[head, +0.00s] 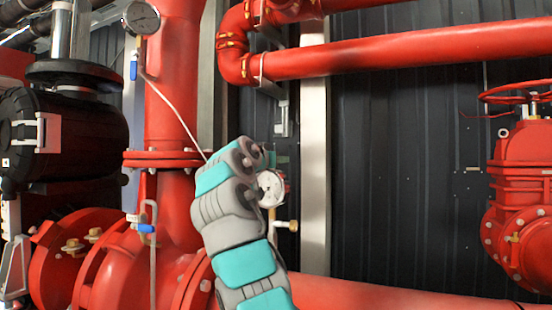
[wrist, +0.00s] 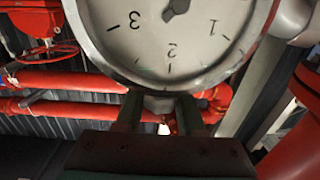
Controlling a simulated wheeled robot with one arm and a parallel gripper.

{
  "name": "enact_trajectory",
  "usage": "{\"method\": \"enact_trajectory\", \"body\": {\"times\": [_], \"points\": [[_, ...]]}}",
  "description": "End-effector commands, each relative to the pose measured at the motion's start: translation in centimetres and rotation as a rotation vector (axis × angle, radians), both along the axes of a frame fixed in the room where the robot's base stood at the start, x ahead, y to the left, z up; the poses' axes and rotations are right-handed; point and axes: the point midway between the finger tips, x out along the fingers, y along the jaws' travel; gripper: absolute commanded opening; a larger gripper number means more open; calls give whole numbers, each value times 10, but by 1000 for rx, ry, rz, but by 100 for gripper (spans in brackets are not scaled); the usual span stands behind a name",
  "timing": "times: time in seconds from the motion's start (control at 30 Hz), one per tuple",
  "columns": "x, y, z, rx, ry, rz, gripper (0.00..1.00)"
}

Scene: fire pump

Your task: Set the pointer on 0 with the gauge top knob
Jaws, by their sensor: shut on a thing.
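A round gauge (head: 270,188) with a white dial stands just past my wrist in the head view, partly hidden by my arm. In the wrist view the gauge (wrist: 170,45) appears upside down, with 1, 2 and 3 readable and its rim cut off by the picture's top edge. Only the dark hub part of the pointer (wrist: 174,10) shows, so its reading cannot be told. The gauge top knob (wrist: 159,103) is below the rim in the wrist view. My gripper (wrist: 158,112) is shut on it, with one dark finger on each side.
Another gauge (head: 141,17) sits on the upright red pipe (head: 174,90) at upper left. A red handwheel valve (head: 525,170) is at far right.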

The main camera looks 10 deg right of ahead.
Motion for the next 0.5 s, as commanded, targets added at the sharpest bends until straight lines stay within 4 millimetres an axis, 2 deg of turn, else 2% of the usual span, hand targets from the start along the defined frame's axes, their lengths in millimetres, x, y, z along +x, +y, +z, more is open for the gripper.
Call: {"method": "enact_trajectory", "body": {"times": [0.27,0.3,0.5], "points": [[0,0,1,-1,-2,1,0],[0,0,1,-1,-2,1,40],[0,0,1,-1,-1,1,62]]}}
